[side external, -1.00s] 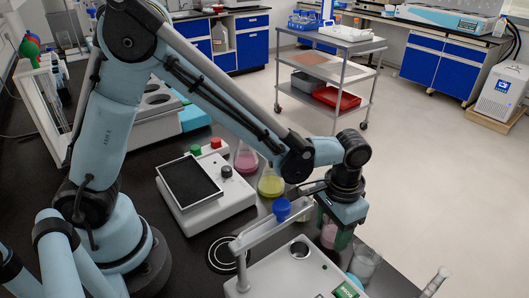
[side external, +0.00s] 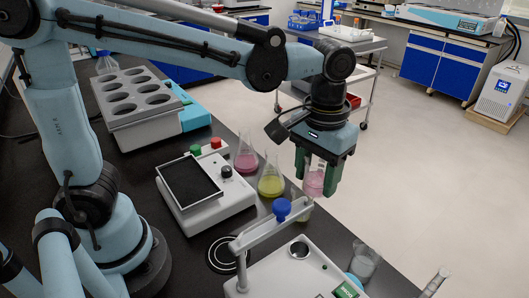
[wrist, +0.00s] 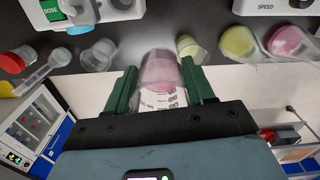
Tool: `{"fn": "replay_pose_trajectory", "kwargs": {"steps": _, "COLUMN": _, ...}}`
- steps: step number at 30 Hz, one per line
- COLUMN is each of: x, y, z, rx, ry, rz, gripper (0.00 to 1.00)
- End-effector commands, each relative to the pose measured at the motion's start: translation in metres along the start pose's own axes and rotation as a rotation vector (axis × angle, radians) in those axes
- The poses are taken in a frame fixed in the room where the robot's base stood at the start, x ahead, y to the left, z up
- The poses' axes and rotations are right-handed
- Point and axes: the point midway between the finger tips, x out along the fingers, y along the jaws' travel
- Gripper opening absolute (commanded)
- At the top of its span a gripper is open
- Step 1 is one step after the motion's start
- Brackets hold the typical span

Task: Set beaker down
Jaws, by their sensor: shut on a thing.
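My gripper (side external: 315,187) is shut on a clear beaker (side external: 313,181) holding pink liquid. It holds the beaker upright, above the right edge of the black bench, beyond the white dosing device. In the wrist view the beaker (wrist: 160,75) sits between the two green fingers, with graduation marks on its glass. The beaker's base looks clear of the bench, but its exact height is hard to tell.
A yellow flask (side external: 271,182) and a pink flask (side external: 245,160) stand left of my gripper. A stirrer plate (side external: 207,190) is left.

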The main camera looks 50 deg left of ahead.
Motion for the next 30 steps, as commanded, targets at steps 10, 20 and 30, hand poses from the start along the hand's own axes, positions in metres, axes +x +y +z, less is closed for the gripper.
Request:
{"fn": "replay_pose_trajectory", "kwargs": {"steps": 10, "x": -0.040, "y": -0.063, "z": 0.054, "rx": -0.494, "ry": 0.001, "rz": 0.000, "gripper": 0.16}}
{"fn": "replay_pose_trajectory", "kwargs": {"steps": 20, "x": -0.051, "y": -0.109, "z": 0.111, "rx": -0.953, "ry": 0.001, "rz": 0.000, "gripper": 0.16}}
{"fn": "replay_pose_trajectory", "kwargs": {"steps": 30, "x": -0.047, "y": -0.131, "z": 0.145, "rx": -1.236, "ry": 0.002, "rz": 0.000, "gripper": 0.16}}
